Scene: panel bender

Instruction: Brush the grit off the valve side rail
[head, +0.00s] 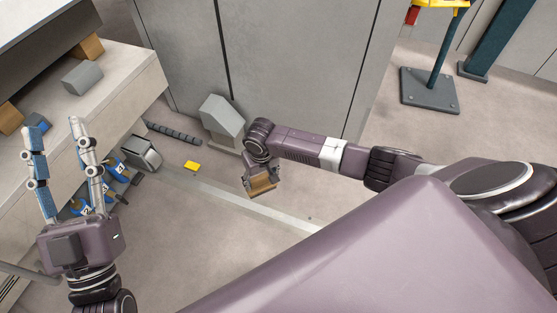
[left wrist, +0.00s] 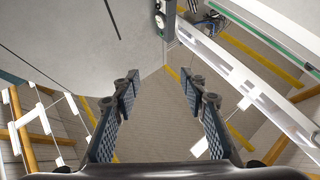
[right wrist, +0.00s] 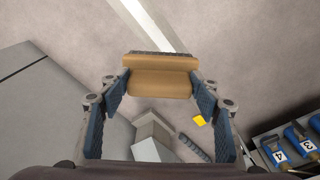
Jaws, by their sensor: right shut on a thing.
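My right gripper (right wrist: 160,88) is shut on a tan brush (right wrist: 160,78) with a dark bristle edge; the brush also shows in the head view (head: 263,186), held out over the floor. A pale flat rail (head: 255,207) runs along the floor, and its end shows beyond the brush in the right wrist view (right wrist: 152,25). I cannot tell whether the brush touches it. I cannot tell for sure that this is the valve side rail. Grit is not clear, only a small dark speck or two near the rail. My left gripper (head: 56,122) is open and empty at the left.
A grey box (head: 222,118), a dark ribbed bar (head: 173,132) and a yellow block (head: 191,166) are on the floor. Grey cabinet panels (head: 290,60) stand behind. Open floor lies at the front left.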

